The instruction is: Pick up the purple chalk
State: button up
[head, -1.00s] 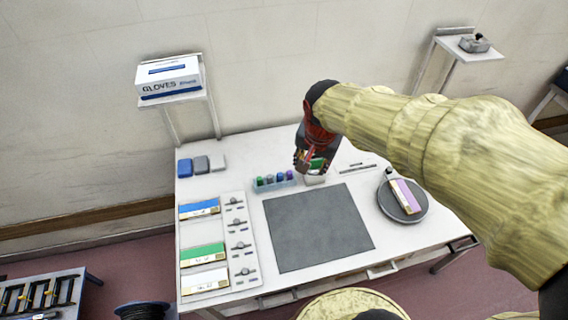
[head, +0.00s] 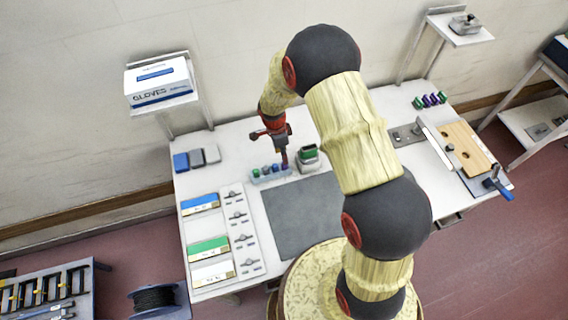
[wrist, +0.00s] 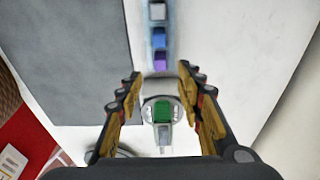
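The purple chalk (wrist: 159,60) is the end piece in a clear narrow tray (head: 270,178), beside a blue chalk (wrist: 158,37) in the wrist view. A grey piece (wrist: 157,11) lies farther along the row. My gripper (wrist: 159,72) is open, with one finger on each side and the purple chalk in line with the gap between the tips. The fingers look empty. In the head view my gripper (head: 284,160) points down at the right end of the tray and hides part of that end. I cannot tell whether it touches the chalk.
A white holder with a green top (head: 308,157) stands close to the right of the tray; it also shows between my fingers in the wrist view (wrist: 162,110). A dark grey mat (head: 300,215) lies in front. Colored boxes (head: 208,245) are at left. My arm covers the table's right middle.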

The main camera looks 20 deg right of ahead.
jog(key=shift+d+f+p, duration=0.15)
jog(key=shift+f+p, duration=0.1)
jog(key=shift+f, duration=1.25)
jog(key=shift+d+f+p, duration=0.15)
jog(key=shift+f+p, duration=0.05)
jog(key=shift+f, duration=1.25)
jog(key=shift+c, duration=1.1)
jog(key=c, duration=0.7)
jog(key=shift+c, duration=0.2)
